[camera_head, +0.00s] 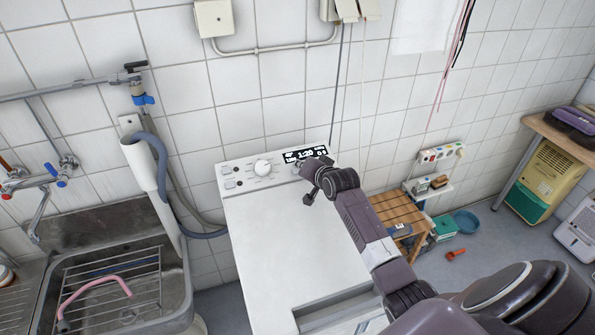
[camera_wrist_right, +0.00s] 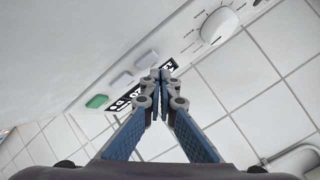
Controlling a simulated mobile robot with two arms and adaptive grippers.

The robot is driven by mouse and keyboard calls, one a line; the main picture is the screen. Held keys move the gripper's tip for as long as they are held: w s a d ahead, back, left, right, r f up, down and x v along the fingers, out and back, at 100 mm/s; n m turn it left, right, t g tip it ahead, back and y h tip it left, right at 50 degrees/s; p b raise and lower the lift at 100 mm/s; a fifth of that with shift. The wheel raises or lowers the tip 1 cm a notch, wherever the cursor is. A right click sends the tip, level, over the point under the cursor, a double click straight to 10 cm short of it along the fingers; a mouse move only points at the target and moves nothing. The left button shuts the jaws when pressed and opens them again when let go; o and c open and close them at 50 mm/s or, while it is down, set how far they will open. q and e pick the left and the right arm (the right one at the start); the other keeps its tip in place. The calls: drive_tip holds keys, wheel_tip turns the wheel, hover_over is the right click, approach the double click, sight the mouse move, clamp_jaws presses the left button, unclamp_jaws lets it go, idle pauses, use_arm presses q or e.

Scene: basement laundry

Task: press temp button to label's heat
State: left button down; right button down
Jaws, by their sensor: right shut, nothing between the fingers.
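A white washing machine (camera_head: 285,235) stands against the tiled wall. Its rear control panel (camera_head: 235,172) carries a round white knob (camera_head: 262,168) and a dark display (camera_head: 300,154), which seems to read 1:20 beside smaller characters. My right gripper (camera_head: 308,168) is at the panel, just below the display. In the right wrist view, its shut, empty fingers (camera_wrist_right: 160,76) partly cover the display (camera_wrist_right: 124,101). A green button (camera_wrist_right: 97,101) and two pale buttons (camera_wrist_right: 122,79) (camera_wrist_right: 148,57) line up beside it. I cannot tell whether the fingertips touch anything. Button lettering and a heat label are not readable. My left gripper is not in view.
A metal sink (camera_head: 185,285) with a wire rack and pink hose is at the left. A grey drain hose (camera_head: 160,160) runs beside the machine. A wooden stool (camera_head: 400,212) stands to the right, with a blue basin (camera_head: 467,221) on the floor.

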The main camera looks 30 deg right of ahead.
drive_tip(key=shift+f, duration=0.15)
idle(0.3)
drive_tip(key=shift+w+f, duration=0.1)
drive_tip(key=shift+f, duration=0.15)
drive_tip(key=shift+w+f+b, duration=0.1)
drive_tip(key=shift+f+b, duration=0.2)
drive_tip(key=shift+f, duration=0.15)
idle(0.5)
idle(0.3)
drive_tip(key=shift+s+r+p, duration=0.25)
drive_tip(key=shift+r+p, duration=0.55)
drive_tip(key=shift+p, duration=0.3)
drive_tip(key=r+p, duration=0.2)
drive_tip(key=p, duration=0.1)
drive_tip(key=s+r+p, duration=0.1)
drive_tip(key=r+p, duration=0.2)
drive_tip(key=shift+s+a, duration=0.2)
drive_tip(key=shift+f, duration=0.15)
